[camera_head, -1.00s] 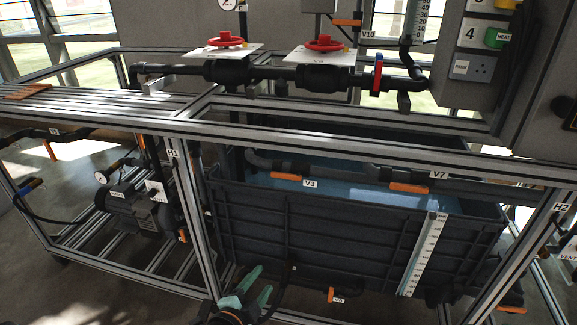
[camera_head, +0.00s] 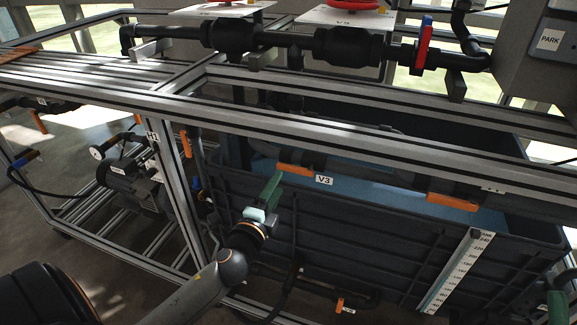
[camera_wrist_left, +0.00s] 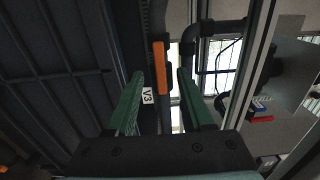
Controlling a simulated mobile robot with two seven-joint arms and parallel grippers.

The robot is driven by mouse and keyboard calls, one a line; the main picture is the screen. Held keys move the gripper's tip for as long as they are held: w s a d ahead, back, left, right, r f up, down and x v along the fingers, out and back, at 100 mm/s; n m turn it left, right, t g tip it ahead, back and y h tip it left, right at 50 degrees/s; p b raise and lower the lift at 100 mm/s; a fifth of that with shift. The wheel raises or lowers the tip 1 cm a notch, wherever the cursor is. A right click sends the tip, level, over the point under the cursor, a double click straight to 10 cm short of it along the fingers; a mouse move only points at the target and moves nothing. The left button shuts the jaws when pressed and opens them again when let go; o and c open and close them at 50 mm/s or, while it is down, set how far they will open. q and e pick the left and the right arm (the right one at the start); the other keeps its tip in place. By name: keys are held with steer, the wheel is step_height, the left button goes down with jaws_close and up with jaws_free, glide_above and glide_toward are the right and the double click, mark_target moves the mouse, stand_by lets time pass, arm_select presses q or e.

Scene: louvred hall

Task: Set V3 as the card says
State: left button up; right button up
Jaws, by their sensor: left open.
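The V3 valve's orange lever (camera_head: 295,169) lies along the dark pipe over the tank's near rim, with a white V3 tag (camera_head: 324,180) beside it. My left gripper (camera_head: 268,192) is open and empty, just below and left of the lever in the head view. In the left wrist view the orange lever (camera_wrist_left: 160,68) shows between the two green fingers, apart from both, with the V3 tag (camera_wrist_left: 147,95) by the left finger. A green finger of what looks like my right gripper (camera_head: 557,305) shows at the lower right edge. No readable card is in view.
A grey frame rail (camera_head: 360,145) runs just above the lever. The dark tank (camera_head: 340,220) holds blue water. Another orange lever (camera_head: 452,201) is to the right. A red-handled valve (camera_head: 424,42) and red handwheels (camera_head: 357,3) are above. A pump (camera_head: 130,185) stands left.

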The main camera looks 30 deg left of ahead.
mark_target(287, 169)
arm_select(q)
steer(key=shift+x, duration=3.45)
steer(key=shift+d, duration=0.1)
jaws_close()
